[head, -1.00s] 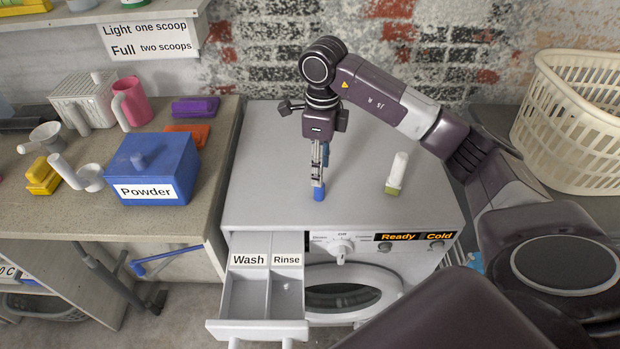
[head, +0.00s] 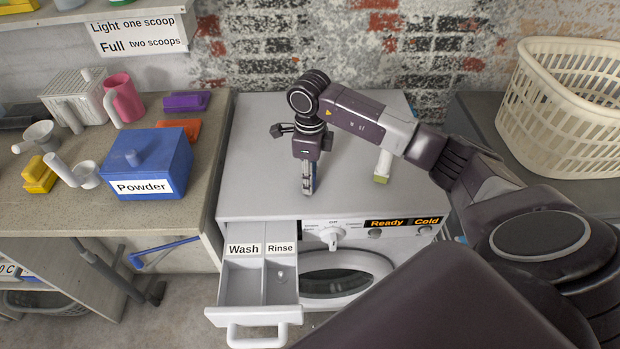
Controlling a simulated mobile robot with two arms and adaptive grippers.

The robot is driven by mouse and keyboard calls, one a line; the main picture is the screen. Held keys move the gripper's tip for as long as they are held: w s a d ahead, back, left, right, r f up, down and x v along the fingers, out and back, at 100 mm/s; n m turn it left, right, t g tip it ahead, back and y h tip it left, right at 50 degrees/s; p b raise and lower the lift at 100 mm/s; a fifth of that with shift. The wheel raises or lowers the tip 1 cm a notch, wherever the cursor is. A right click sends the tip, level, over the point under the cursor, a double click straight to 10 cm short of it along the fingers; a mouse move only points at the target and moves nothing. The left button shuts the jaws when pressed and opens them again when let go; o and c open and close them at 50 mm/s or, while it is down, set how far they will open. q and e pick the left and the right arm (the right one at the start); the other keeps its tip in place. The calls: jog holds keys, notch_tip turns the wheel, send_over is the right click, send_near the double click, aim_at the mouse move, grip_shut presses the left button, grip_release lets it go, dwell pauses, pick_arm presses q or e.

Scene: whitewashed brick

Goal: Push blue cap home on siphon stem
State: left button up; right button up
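My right gripper (head: 308,190) points straight down over the front part of the washer's white top. Its fingers are seen nearly edge-on and look shut. Only a trace of blue shows at the fingertips, where the blue cap is; the fingers hide most of it. The siphon stem (head: 281,274) is a small pale post in the Rinse compartment of the open drawer (head: 230,297). The gripper is above and behind the drawer, apart from the stem. My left gripper is out of view.
A blue Powder box (head: 150,160) is on the left counter. A cream basket (head: 560,120) is at the right. The washer top's left part is clear.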

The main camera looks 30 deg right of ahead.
jog(key=c, duration=0.4)
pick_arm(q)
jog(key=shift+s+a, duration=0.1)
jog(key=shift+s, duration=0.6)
pick_arm(e)
jog(key=shift+r, duration=0.1)
jog(key=shift+c, duration=0.2)
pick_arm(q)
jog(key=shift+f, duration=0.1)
pick_arm(e)
jog(key=shift+r, duration=0.1)
